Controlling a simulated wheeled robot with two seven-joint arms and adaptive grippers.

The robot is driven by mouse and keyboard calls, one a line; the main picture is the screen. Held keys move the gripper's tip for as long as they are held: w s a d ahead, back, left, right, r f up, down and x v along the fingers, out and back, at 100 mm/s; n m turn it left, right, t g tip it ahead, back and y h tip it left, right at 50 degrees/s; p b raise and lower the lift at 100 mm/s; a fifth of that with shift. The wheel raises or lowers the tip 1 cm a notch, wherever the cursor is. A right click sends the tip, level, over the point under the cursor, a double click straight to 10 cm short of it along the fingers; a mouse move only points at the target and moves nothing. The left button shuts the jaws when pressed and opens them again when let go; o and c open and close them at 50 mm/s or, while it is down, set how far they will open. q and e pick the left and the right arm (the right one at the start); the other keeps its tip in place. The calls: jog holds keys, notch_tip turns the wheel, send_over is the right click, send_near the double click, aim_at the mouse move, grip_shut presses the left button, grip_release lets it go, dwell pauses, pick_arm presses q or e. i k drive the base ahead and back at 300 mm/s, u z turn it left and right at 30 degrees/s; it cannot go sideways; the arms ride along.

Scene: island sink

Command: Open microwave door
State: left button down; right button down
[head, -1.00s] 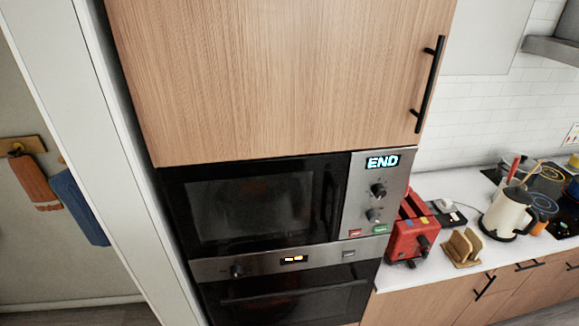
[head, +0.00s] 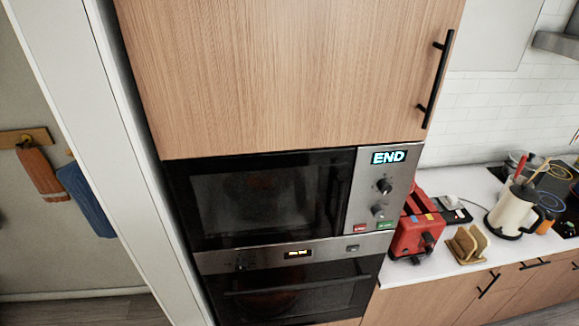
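The built-in microwave (head: 370,215) sits in a tall wooden cabinet column in the middle of the head view. Its black door (head: 255,198) is shut, with a dark glass window. A dark vertical handle (head: 334,192) runs along the door's right side. The steel control panel to the right of the door has a lit display (head: 388,157) reading END, two knobs, and a red and a green button. Neither of my grippers is in view.
An oven (head: 295,290) with a horizontal handle is directly below the microwave. A wooden cabinet door (head: 285,75) with a black handle is above. A red toaster (head: 416,235), toast rack (head: 467,244) and kettle (head: 511,210) stand on the counter at right. A white wall edge (head: 95,150) is at left.

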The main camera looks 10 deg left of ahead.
aim_at(335, 166)
jog(key=z, duration=1.5)
jog(key=k, duration=0.8)
jog(key=u, duration=1.5)
jog(key=i, duration=0.5)
